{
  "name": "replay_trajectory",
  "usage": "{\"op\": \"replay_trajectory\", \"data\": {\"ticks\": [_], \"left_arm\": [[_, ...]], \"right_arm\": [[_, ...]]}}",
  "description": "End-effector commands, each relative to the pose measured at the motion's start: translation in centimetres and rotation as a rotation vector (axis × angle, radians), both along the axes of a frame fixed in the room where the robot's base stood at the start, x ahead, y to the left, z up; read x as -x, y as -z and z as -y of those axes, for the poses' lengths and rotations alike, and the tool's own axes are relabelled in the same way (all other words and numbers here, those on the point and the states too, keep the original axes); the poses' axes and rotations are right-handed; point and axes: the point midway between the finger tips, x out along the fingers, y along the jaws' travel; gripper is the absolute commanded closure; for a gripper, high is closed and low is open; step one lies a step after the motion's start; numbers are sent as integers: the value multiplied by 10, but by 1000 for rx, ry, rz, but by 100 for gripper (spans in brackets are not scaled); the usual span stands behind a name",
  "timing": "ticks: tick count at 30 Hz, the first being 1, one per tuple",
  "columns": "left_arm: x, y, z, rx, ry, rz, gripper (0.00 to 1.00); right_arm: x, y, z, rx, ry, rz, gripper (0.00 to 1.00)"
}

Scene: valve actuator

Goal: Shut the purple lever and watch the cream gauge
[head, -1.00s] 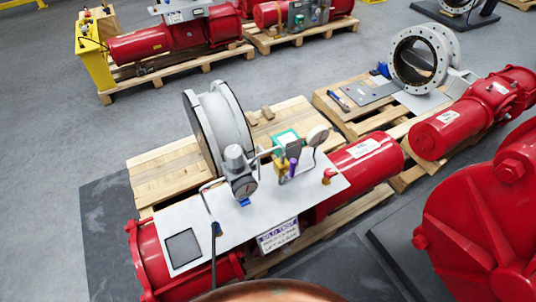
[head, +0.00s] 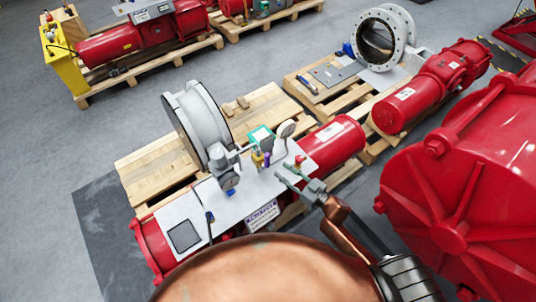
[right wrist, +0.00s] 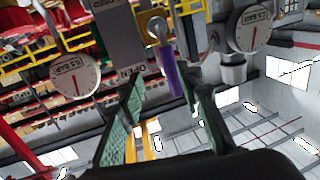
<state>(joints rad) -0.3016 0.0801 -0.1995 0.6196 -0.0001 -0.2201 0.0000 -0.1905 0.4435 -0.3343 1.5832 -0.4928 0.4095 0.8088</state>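The purple lever (head: 267,159) sits on the small valve of the pale panel. In the right wrist view the purple lever (right wrist: 171,82) lies between the fingertips, with a gap on both sides. My right gripper (head: 289,179) is open, just right of the lever in the head view; its green-padded fingers show in the right wrist view (right wrist: 170,92). A pale round gauge (head: 285,129) stands behind the lever. The right wrist view shows two white-faced dials, one left (right wrist: 74,76) and one right (right wrist: 250,29); I cannot tell which is cream. My left gripper is not in view.
The panel (head: 240,195) sits over a red actuator (head: 335,143) on a wooden pallet. A grey regulator (head: 220,160) stands left of the lever. An OPEN label (right wrist: 130,73) shows near the lever. A large red housing (head: 460,190) fills the right.

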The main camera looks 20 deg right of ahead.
Motion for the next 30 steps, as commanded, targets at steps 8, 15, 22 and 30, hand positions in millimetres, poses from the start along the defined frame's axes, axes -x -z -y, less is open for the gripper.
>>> {"op": "replay_trajectory", "data": {"ticks": [8, 15, 22, 30], "left_arm": [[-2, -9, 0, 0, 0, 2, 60], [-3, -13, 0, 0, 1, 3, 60], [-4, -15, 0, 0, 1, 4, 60], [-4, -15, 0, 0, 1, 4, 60]], "right_arm": [[-14, -30, -23, -19, -42, 34, 68], [-45, -28, -44, -19, -39, 32, 68], [-61, -27, -55, -17, -39, 31, 68], [-62, -27, -56, -16, -39, 30, 68]]}}
